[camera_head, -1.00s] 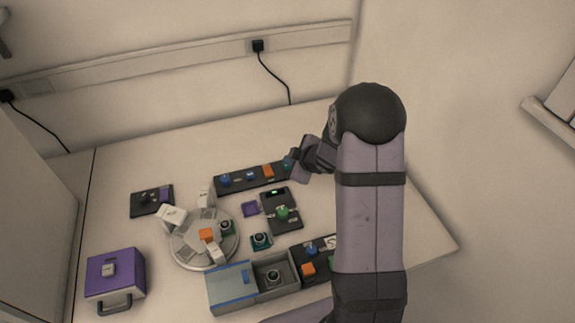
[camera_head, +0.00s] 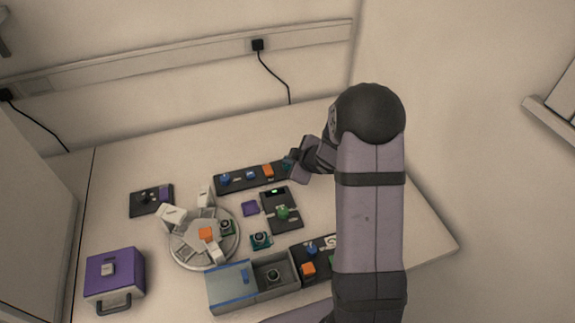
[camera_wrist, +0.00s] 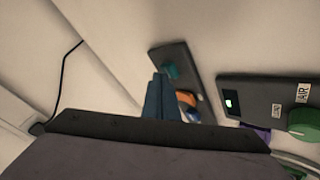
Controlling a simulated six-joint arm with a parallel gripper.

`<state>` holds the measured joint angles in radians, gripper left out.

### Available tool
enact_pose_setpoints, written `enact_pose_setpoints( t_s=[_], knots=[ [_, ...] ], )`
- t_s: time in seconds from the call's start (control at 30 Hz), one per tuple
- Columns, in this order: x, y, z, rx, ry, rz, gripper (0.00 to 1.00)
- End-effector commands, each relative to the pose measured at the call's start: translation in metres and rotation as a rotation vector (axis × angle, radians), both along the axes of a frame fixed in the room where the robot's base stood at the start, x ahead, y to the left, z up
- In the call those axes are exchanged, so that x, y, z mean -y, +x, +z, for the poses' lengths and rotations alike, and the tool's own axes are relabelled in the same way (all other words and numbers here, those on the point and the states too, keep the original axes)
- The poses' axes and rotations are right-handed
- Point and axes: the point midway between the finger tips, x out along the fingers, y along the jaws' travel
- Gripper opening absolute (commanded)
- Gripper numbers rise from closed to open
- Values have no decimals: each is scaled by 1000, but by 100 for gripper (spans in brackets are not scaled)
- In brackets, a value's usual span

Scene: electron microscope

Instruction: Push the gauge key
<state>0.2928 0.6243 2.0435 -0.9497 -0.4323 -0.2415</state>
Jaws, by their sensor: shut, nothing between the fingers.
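A long dark panel (camera_head: 236,184) lies at the back of the table, with blue knobs, an orange key (camera_head: 267,171) and a teal key at its right end. No label marks the gauge key readably. The teal key (camera_wrist: 171,70) shows more clearly in the wrist view, on the dark panel just beyond my fingers. My gripper (camera_wrist: 160,88) is shut and empty, its fingertips close to the teal key; I cannot tell whether they touch. In the head view my gripper (camera_head: 292,165) is at the panel's right end, and my wrist partly hides that end.
A dark box with a lit green display (camera_head: 274,191) and green knob (camera_head: 283,212) stands in front. A round turntable (camera_head: 179,254), a grey open-topped box (camera_head: 290,284) and a purple case (camera_head: 128,274) stand to the left and front. The table's back right is clear.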

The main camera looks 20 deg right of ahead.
Motion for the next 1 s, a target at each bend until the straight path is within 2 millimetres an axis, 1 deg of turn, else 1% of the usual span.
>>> enact_pose_setpoints(
  t_s=[0.1, 0.43, 0.8, 1.0],
  knots=[
    [0, 0, -5, -1, 0, 1, 0],
    [0, 0, -5, -1, 0, 0, 0],
    [0, -1, 4, -1, 0, 0, 0],
    [0, 0, 4, -1, 0, 0, 0]
  ],
)
